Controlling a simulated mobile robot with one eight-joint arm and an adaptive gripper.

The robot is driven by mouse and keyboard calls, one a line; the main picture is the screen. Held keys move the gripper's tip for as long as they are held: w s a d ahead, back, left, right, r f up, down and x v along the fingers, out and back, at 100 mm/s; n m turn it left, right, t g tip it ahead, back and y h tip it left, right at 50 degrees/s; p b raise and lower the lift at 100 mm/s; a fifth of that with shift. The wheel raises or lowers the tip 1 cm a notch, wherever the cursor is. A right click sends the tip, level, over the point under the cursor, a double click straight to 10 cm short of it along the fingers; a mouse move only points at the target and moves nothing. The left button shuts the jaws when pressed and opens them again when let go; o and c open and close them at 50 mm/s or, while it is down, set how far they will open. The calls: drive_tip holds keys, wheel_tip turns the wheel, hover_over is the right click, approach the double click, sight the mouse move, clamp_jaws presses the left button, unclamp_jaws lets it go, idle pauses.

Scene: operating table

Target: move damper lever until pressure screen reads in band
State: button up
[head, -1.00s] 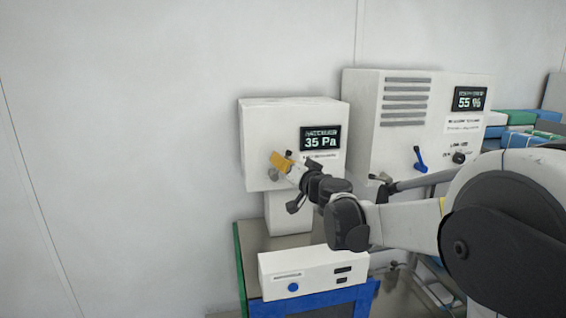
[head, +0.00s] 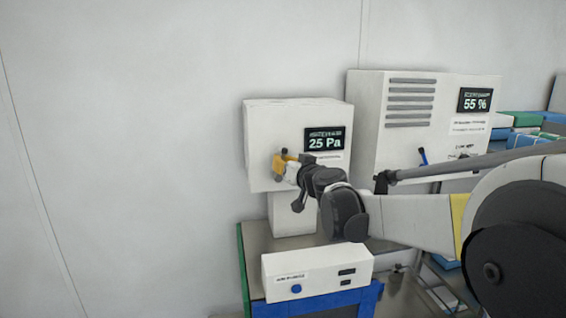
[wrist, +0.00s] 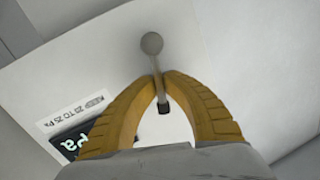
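The white pressure box (head: 262,135) stands on a pedestal and its dark screen (head: 324,139) reads 25 Pa. In the wrist view, a label beside the screen (wrist: 70,143) says KEEP 20 TO 25 Pa. The damper lever (wrist: 154,62) is a thin grey rod with a round grey end and a dark end. My gripper (wrist: 158,76) has yellow fingers whose tips close on the rod between those ends. In the head view, my gripper (head: 282,163) is at the box front, below and left of the screen, and hides most of the lever.
A larger white box (head: 365,125) to the right has vents, a 55 % screen (head: 475,100) and a blue lever (head: 423,157). My arm crosses in front of it. A low white unit (head: 318,271) with a blue button sits below my wrist. The left wall area is clear.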

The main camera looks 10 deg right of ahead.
drive_tip(key=o, duration=0.4)
drive_tip(key=shift+c, duration=0.2)
drive_tip(key=f+v, duration=0.1)
drive_tip(key=v, duration=1.1)
drive_tip(key=shift+r, duration=0.5)
